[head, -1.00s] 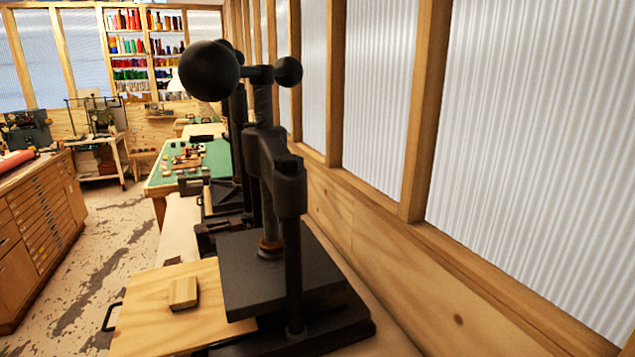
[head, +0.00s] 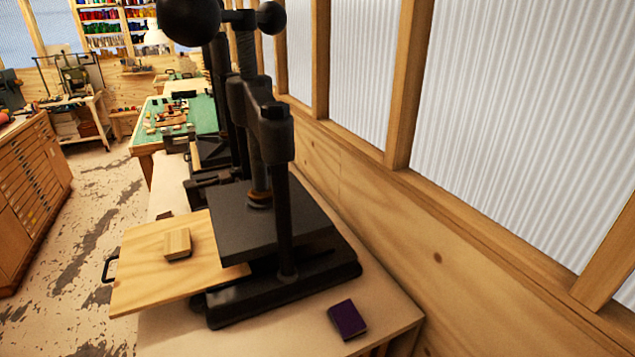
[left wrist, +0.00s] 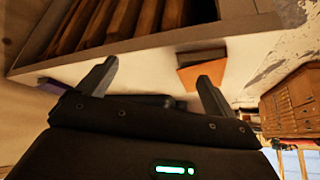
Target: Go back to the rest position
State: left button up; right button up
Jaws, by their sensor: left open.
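My left gripper (left wrist: 156,72) shows in the left wrist view with its two dark fingers spread apart and nothing seen between them. It is not in the head view, and my right gripper is in neither view. In the head view a black press (head: 275,130) with ball-ended arms stands on the bench. A light wooden board (head: 140,265) with a dark handle lies at its left, partly beside the black plate (head: 255,225). A small wooden block (head: 177,243) rests on the board. A dark purple block (head: 347,320) lies on the bench in front of the press.
The bench top (head: 390,317) is bare around the purple block. A wood-framed wall (head: 420,220) runs along the right. A drawer cabinet (head: 35,185) stands at the left, with open floor (head: 95,215) between. A green-topped table (head: 205,115) is farther back.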

pick_arm(q)
jog(key=s+d+f+m+g, duration=0.1)
jog(key=s+d+f+g, duration=0.2)
jog(key=s, duration=0.5)
jog(key=s+a+f+g+b, duration=0.1)
jog(key=s+f+b, duration=0.15)
jog(key=f, duration=1.45)
jog(key=s+f+b, duration=0.1)
jog(key=f+b, duration=0.2)
jog(key=f, duration=1.5)
jog(key=s+a+f+g+b, duration=0.1)
jog(key=s+a+f+b, duration=0.1)
jog(key=s+f, duration=1.2)
jog(key=shift+a+f+m, duration=0.25)
jog(key=shift+a+m, duration=0.1)
jog(key=shift+m, duration=0.05)
